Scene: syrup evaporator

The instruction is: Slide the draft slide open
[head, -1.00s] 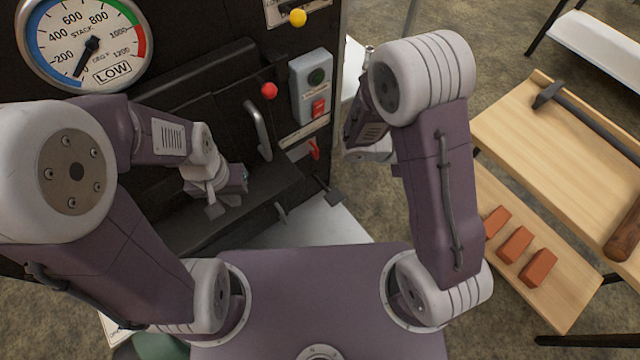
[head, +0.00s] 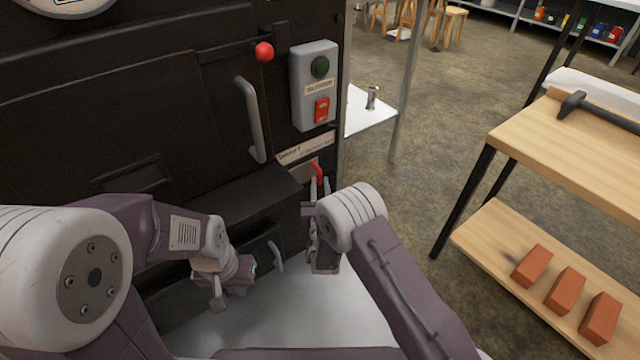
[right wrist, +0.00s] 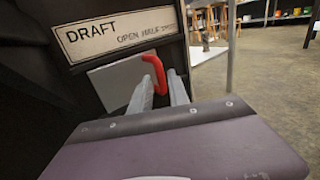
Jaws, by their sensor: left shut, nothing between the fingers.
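The draft slide is a grey metal plate (right wrist: 112,82) with a red handle (right wrist: 157,72), below the DRAFT label in the right wrist view. In the head view its red handle (head: 317,172) shows low on the right side of the black evaporator front. My right gripper (right wrist: 161,80) is at the handle, its two fingers apart with the red handle between them; I cannot tell whether they touch it. The same gripper (head: 320,187) is partly hidden by its arm in the head view. My left gripper (head: 246,272) is shut and empty, low in front of the evaporator.
A control box (head: 315,85) with green and red buttons, a curved door handle (head: 252,120) and a red-knobbed lever (head: 264,52) are above. A wooden bench (head: 530,135) with bricks (head: 565,290) on its lower shelf stands right. Open floor lies between.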

